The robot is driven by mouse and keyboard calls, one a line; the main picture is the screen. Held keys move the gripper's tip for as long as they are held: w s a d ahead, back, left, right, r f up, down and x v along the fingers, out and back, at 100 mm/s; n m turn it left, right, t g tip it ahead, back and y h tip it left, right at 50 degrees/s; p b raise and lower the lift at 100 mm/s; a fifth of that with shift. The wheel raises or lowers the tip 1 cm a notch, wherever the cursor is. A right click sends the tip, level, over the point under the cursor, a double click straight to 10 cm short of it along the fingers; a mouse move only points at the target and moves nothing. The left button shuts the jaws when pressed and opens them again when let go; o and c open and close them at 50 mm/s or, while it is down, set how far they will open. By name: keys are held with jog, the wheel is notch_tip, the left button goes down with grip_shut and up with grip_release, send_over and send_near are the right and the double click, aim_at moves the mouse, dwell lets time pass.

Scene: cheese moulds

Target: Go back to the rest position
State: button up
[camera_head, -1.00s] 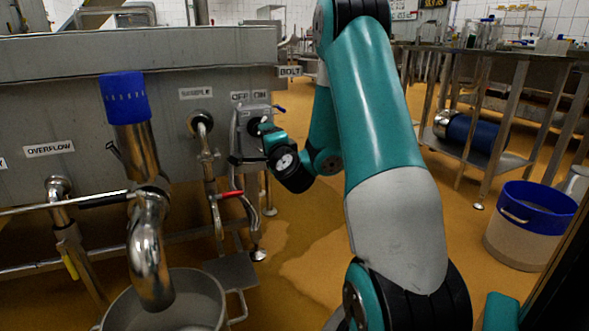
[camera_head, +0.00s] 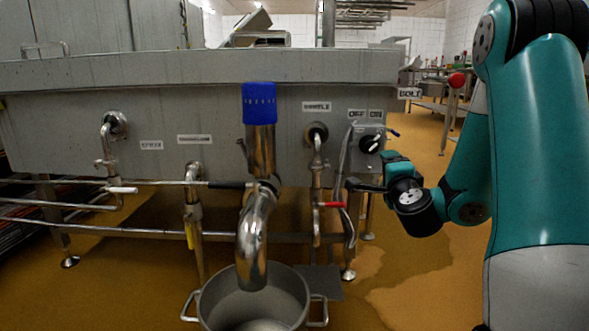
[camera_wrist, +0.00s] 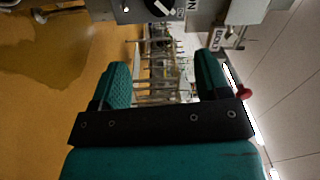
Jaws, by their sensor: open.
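The knob also shows at the top edge of the wrist view (camera_wrist: 158,6). It lies beyond the fingers and does not touch them. My arm stands on the right of the head view.
A steel pot (camera_head: 252,308) stands on the floor under a curved pipe with a blue cap (camera_head: 259,103). A red-handled valve (camera_head: 331,204) and a grey hose (camera_head: 345,165) are close to my gripper. Orange floor (camera_head: 425,285) is free below my arm.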

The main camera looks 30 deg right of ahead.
jog(key=w+a+r+n+y+p, duration=0.25)
jog(key=a+n+y, duration=0.3)
jog(key=a, duration=0.35)
jog(key=w+a+r+n+y+p, duration=0.2)
jog(key=a+r+n+y+p, duration=0.25)
jog(key=a, duration=0.45)
jog(key=s+a+r+n+g+y+p, duration=0.1)
jog(key=s+a+n+g+y, duration=0.3)
jog(key=a+n+y, duration=0.55)
jog(key=s+a+r+n+g+h+p, duration=0.2)
jog(key=s+a+n+g+p, duration=0.3)
jog(key=s+a, duration=0.45)
jog(key=s+r+n+g+h+p, duration=0.35)
jog(key=s+n+g, duration=0.3)
jog(key=s, duration=0.65)
notch_tip(320, 180, up, 37)
jog(key=m+p, duration=0.1)
jog(key=p, duration=3.6)
jog(key=shift+w+a, duration=0.25)
jog(key=shift+a, duration=0.05)
